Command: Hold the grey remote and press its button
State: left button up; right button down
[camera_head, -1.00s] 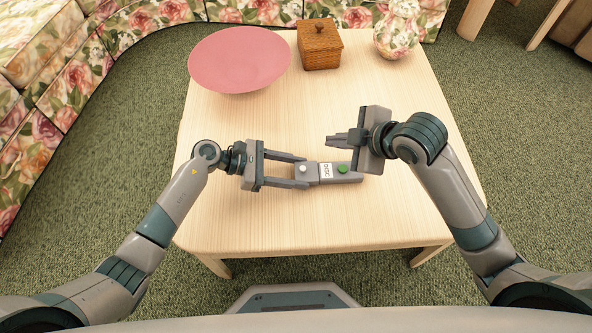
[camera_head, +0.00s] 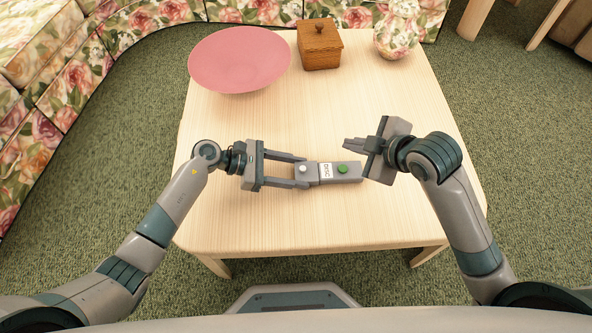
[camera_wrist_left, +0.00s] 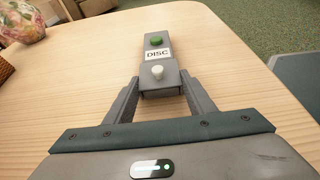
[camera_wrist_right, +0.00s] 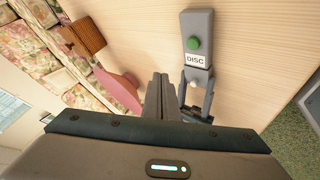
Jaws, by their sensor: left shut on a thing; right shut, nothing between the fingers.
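The grey remote (camera_head: 351,172) lies along the table, with a green button (camera_head: 343,169), a white label reading "DISC" and a white knob (camera_head: 303,169). It also shows in the left wrist view (camera_wrist_left: 159,77) and the right wrist view (camera_wrist_right: 197,53). My left gripper (camera_head: 303,170) is shut on the remote's left end, one finger on each side of the white knob end. My right gripper (camera_head: 350,145) is shut and empty. Its fingertips are above and behind the green button, apart from the remote.
A pink bowl (camera_head: 240,60), a brown wooden box (camera_head: 319,46) and a floral vase (camera_head: 396,38) stand along the back of the light wooden table (camera_head: 260,225). A floral sofa (camera_head: 50,75) curves around the left and back. The table front is clear.

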aim_at(346, 173)
jog(key=shift+f, duration=4.05)
jog(key=shift+f, duration=0.4)
jog(key=shift+r, duration=0.6)
jog(key=shift+r, duration=2.85)
pick_arm(q)
jog(key=o, duration=1.3)
